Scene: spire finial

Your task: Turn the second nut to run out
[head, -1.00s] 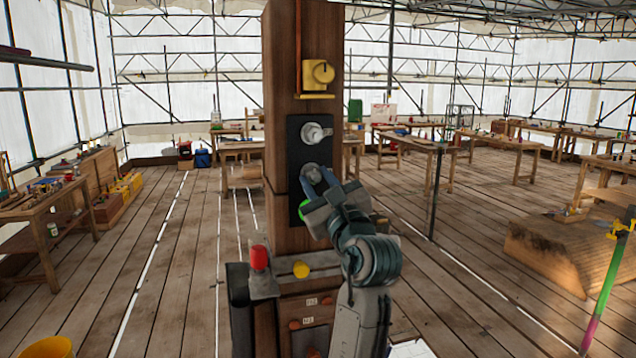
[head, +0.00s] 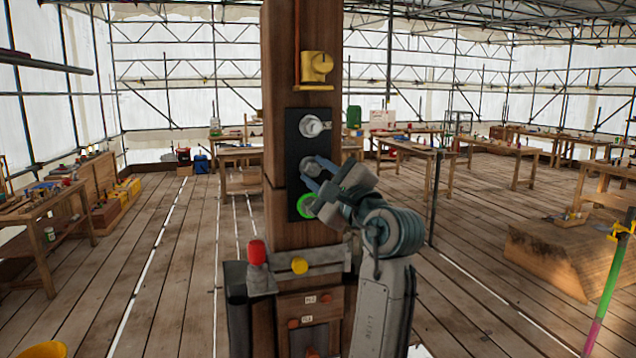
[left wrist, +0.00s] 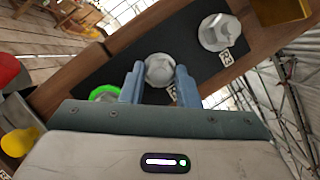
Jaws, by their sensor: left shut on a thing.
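A black plate (head: 294,150) on the wooden post carries two grey nuts and a green ring below them. The upper nut (head: 314,126) stands free; it also shows in the left wrist view (left wrist: 217,32). My left gripper (head: 312,172) is at the second, lower nut (head: 307,164). In the left wrist view its blue fingers (left wrist: 159,82) stand on both sides of this nut (left wrist: 159,68) and are shut on it. The green ring (head: 305,206) glows just below, partly behind the gripper. My right gripper is not in view.
A yellow fitting (head: 316,68) sits on the post above the plate. A red knob (head: 257,252) and a yellow knob (head: 299,265) are on the ledge below. Workbenches (head: 405,144) stand behind, with open plank floor between.

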